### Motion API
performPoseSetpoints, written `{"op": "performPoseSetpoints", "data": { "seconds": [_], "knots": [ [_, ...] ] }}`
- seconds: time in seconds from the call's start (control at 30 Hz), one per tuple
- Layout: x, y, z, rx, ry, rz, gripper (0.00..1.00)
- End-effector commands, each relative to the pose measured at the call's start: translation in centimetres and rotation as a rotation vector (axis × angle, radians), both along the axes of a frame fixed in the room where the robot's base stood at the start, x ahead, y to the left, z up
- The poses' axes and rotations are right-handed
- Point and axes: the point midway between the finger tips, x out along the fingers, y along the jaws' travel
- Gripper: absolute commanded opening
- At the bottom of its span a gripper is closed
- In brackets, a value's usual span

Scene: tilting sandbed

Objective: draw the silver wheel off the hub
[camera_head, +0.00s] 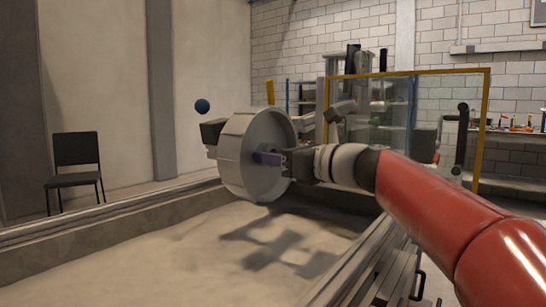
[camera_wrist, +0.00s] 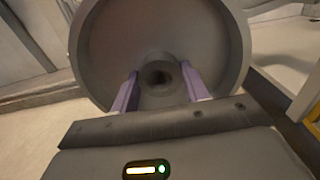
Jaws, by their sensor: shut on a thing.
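The silver wheel (camera_head: 243,153) is a wide drum with raised ribs around its rim. It stands upright on edge in the air above the sand, and its open side faces my gripper. The wheel also fills the upper part of the wrist view (camera_wrist: 215,45). My gripper (camera_head: 268,158) reaches into the wheel's open side. Its two purple fingers (camera_wrist: 160,88) are shut on the wheel's central boss, one on each side. The boss has a dark round hole. A dark block (camera_head: 213,131) shows behind the wheel at its left; the hub itself is hidden by the wheel.
The sandbed (camera_head: 160,255) lies below, with shadows on its sand and a raised rim. A yellow-framed clear panel (camera_head: 440,72) stands behind my arm. A black chair (camera_head: 76,165) is at far left.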

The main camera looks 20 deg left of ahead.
Motion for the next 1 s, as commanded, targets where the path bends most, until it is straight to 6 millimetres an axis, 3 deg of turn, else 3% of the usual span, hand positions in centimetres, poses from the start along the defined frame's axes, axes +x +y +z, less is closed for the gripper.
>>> {"op": "performPoseSetpoints", "data": {
  "seconds": [1.0],
  "knots": [
    [-1.1, -2.5, 0.3, 0.004, -0.004, 0.000, 0.20]
  ]
}}
